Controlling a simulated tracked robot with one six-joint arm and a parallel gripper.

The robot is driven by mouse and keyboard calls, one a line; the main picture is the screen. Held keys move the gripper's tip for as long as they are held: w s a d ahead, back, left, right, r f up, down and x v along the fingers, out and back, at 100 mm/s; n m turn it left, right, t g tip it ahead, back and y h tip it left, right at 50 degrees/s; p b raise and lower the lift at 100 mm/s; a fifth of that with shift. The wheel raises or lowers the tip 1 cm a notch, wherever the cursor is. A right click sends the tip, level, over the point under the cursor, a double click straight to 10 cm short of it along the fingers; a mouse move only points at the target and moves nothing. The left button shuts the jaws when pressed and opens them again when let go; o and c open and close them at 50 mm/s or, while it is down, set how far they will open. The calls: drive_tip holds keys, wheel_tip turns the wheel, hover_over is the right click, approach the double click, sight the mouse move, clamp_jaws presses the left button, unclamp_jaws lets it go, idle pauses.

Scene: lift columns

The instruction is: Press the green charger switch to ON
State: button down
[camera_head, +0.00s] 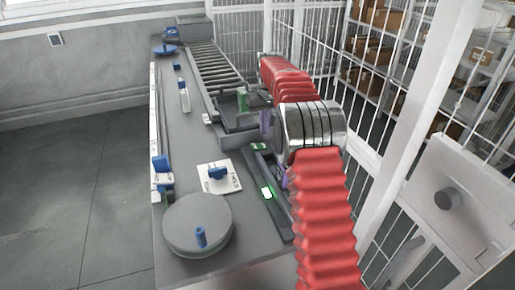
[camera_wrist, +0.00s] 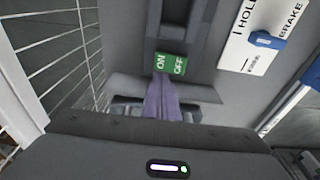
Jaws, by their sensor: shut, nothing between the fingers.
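The green charger switch label (camera_wrist: 171,64), marked ON on its left and OFF on its right, is in the upper middle of the wrist view. In the head view a small green plate (camera_head: 260,147) shows left of my arm. My gripper (camera_wrist: 160,82) is shut and empty. Its purple fingers reach up to the label's lower edge, nearer the ON side in the picture. I cannot tell whether they touch the switch. The switch's moving part and its position cannot be made out. In the head view my arm hides most of the gripper.
A white HOLD/BRAKE plate (camera_wrist: 244,65) with a blue knob (camera_wrist: 266,40) lies right of the label. The head view shows a round grey disc (camera_head: 180,222) with a blue peg, a roller conveyor (camera_head: 218,65), and a white cage post (camera_head: 425,105) close right of my arm.

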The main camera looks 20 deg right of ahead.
drive_tip(key=shift+r, duration=0.9)
drive_tip(key=shift+r, duration=0.1)
drive_tip(key=s+a+r+t, duration=0.1)
drive_tip(key=s+a+r, duration=0.5)
drive_tip(key=s, duration=0.4)
drive_tip(key=s+a+r+t, duration=0.1)
drive_tip(key=s+a+r, duration=0.3)
drive_tip(key=s+r, duration=0.5)
drive_tip(key=s+a+f, duration=0.2)
drive_tip(key=s, duration=0.7)
drive_tip(key=s+a+f+t, duration=0.1)
drive_tip(key=s+f, duration=0.2)
drive_tip(key=s, duration=0.5)
drive_tip(key=s+a+f, duration=0.2)
drive_tip(key=s+f, duration=0.1)
drive_tip(key=s, duration=0.6)
drive_tip(key=shift+s+a+t, duration=0.3)
drive_tip(key=shift+t, duration=0.1)
